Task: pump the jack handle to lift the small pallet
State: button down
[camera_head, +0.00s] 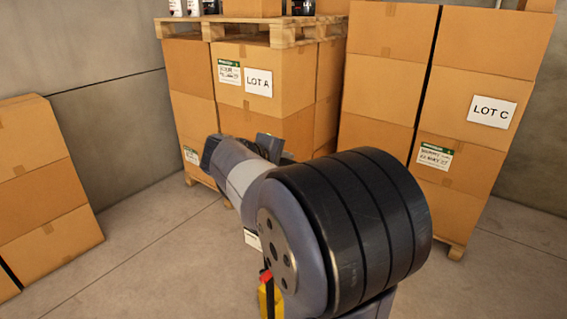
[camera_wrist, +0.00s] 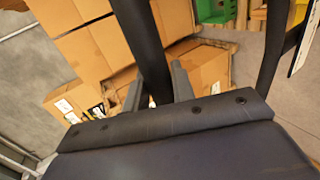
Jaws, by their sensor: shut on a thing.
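In the wrist view my gripper (camera_wrist: 158,75) has its two grey fingers closed around a dark bar (camera_wrist: 146,35), which looks like part of the jack handle. A second dark bar (camera_wrist: 275,50) runs down the right side of that view, perhaps part of the same handle. In the head view my arm hides the gripper and the handle. A yellow part with a red lever (camera_head: 268,290) shows below my arm, possibly on the jack. The jack's forks are hidden, and I cannot tell which load is the small pallet.
Box stacks marked LOT A (camera_head: 259,82) and LOT C (camera_head: 491,111) stand ahead, with a wooden pallet (camera_head: 250,30) on top of the LOT A stack. More boxes (camera_head: 35,185) stand at the left. Bare floor (camera_head: 150,250) lies between them. A green crate (camera_wrist: 213,10) shows in the wrist view.

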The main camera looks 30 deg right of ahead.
jog(key=s+a+f+b, duration=0.2)
jog(key=s+a+f, duration=0.15)
jog(key=a, duration=0.85)
jog(key=s+a+f+b, duration=0.2)
jog(key=s+a, duration=0.3)
jog(key=a, duration=0.7)
jog(key=s+a+f+b, duration=0.25)
jog(key=s+a, duration=0.25)
jog(key=a, duration=0.7)
jog(key=w+d+r+p, duration=0.2)
jog(key=w+d, duration=0.2)
jog(key=d, duration=0.8)
jog(key=w+d+r+p, duration=0.2)
jog(key=w+d, duration=0.3)
jog(key=d, duration=0.7)
jog(key=w+d+r+p, duration=0.2)
jog(key=w+d+r, duration=0.2)
jog(key=d, duration=0.8)
jog(key=shift+w+d, duration=0.1)
jog(key=shift+w, duration=0.2)
